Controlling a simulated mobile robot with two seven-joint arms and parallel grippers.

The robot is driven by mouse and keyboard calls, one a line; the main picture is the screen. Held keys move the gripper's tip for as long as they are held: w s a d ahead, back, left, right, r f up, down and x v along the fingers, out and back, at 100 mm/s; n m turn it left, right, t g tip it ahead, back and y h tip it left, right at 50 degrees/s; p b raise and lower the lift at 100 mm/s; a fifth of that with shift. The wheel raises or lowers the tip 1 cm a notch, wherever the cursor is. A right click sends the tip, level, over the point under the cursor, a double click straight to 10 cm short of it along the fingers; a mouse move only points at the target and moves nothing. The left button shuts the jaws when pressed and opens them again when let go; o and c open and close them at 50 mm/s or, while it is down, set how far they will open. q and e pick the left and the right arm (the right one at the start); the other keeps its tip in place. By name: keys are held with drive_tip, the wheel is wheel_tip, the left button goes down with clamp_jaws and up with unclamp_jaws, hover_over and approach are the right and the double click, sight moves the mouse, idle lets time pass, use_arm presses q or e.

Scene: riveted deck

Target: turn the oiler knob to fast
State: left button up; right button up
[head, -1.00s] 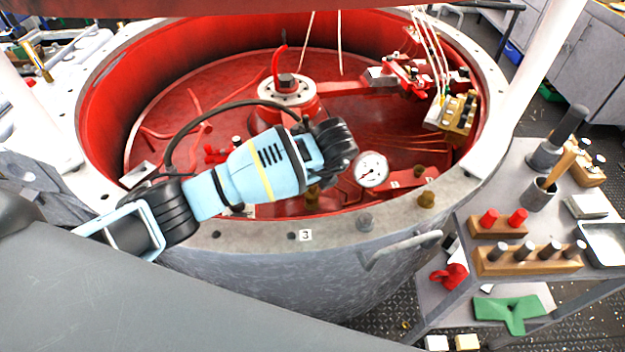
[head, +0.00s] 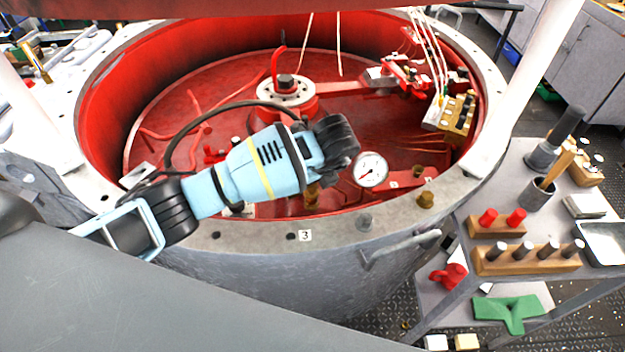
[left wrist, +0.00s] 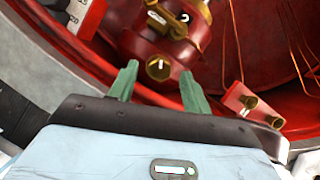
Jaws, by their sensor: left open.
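A round brass knob (left wrist: 158,68) with a dark mark on its face sits on a red cylindrical body in the left wrist view. I take it for the oiler knob; no fast marking can be read. My left gripper (left wrist: 158,88) is open, its green fingers apart on either side of the knob's near side, with nothing between their tips. Whether they touch the knob cannot be told. In the head view my left arm reaches over the red pit and its fingers are hidden. My right gripper is not in view.
A white dial gauge (head: 370,170) stands right of my left arm. The grey pit rim (head: 335,232) curves around in front. A red block (left wrist: 240,100) with brass fittings is right of the fingers. A cart (head: 455,222) with tools stands at the right.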

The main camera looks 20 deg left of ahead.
use_arm(q)
drive_tip(key=v, duration=0.6)
drive_tip(key=shift+r+p, duration=0.25)
drive_tip(key=shift+p, duration=0.05)
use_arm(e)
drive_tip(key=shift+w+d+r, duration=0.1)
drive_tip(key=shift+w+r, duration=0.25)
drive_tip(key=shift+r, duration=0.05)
use_arm(q)
drive_tip(key=shift+s+d, duration=0.1)
